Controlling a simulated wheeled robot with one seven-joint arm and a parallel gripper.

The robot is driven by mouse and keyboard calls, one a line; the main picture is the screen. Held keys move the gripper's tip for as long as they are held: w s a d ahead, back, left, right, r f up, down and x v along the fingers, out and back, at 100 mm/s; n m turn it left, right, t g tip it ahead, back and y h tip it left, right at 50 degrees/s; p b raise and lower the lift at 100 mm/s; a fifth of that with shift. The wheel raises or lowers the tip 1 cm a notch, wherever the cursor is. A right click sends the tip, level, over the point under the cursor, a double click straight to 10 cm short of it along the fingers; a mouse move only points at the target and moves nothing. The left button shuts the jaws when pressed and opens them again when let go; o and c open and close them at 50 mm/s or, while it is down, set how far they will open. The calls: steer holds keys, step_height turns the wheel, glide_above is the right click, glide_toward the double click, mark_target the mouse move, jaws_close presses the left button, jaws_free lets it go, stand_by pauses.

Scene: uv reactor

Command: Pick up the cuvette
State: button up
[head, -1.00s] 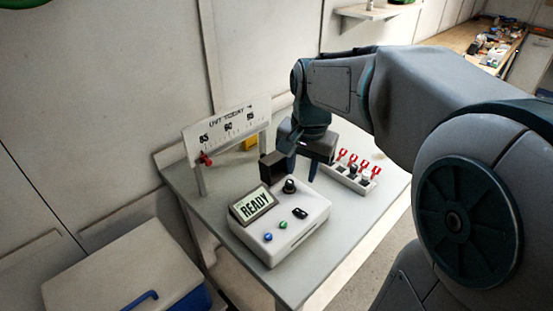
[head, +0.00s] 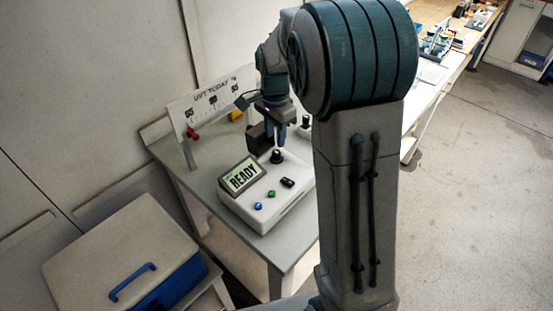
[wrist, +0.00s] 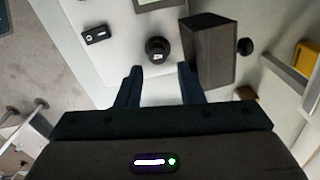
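I cannot make out the cuvette in either view. The white reader (head: 272,212) on the table shows READY on its screen (head: 243,176). It has a black knob (head: 277,156), also seen in the wrist view (wrist: 157,49). A dark box (head: 259,138) stands at the reader's back end; in the wrist view this box (wrist: 212,52) is just right of my fingers. My gripper (head: 281,140) points down above the back of the reader. In the wrist view my gripper (wrist: 160,70) has its fingers apart, with nothing visible between them.
A UVT TODAY sign (head: 213,101) with a red pointer (head: 193,134) stands at the table's back edge. A yellow item (head: 236,115) lies near it. My arm hides much of the table's right side. A box with a blue handle (head: 133,283) stands front left.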

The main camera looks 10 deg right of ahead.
mark_target(276, 152)
step_height(276, 152, down, 6)
steer(key=shift+s+d+r+p, duration=0.1)
steer(key=shift+r+p, duration=0.05)
steer(key=shift+p, duration=0.65)
steer(key=c, duration=0.7)
